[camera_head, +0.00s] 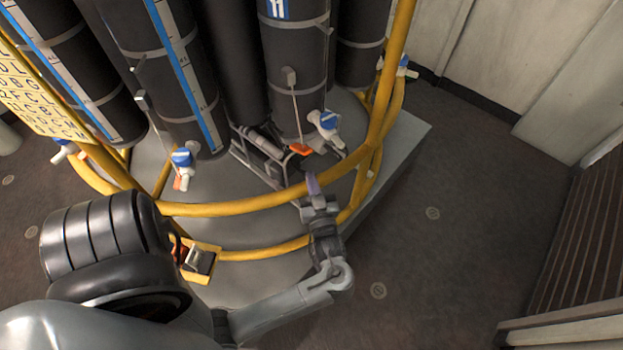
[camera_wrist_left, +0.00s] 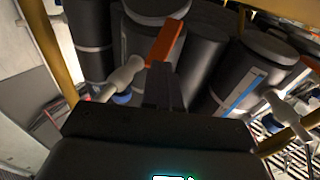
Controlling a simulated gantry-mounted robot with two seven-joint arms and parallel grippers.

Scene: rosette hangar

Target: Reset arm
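My left arm comes in from the lower left, and its gripper (camera_head: 312,182) is at the yellow rail of the rosette, in the middle of the head view. In the left wrist view its dark fingers (camera_wrist_left: 164,85) look brought together, with nothing visible between them. An orange handle (camera_head: 301,149) lies just beyond the fingertips in the head view. It also shows past the fingertips in the left wrist view (camera_wrist_left: 165,42). The head view shows a gap between fingers and handle. My right gripper is not in view.
Black cylinders (camera_head: 295,75) stand on the grey platform (camera_head: 400,150) inside yellow rails (camera_head: 235,209). Valves with blue parts (camera_head: 327,122) hang by the cylinders. A yellow tray (camera_head: 198,261) is on the lower rail. Dark floor (camera_head: 450,240) is clear at the right.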

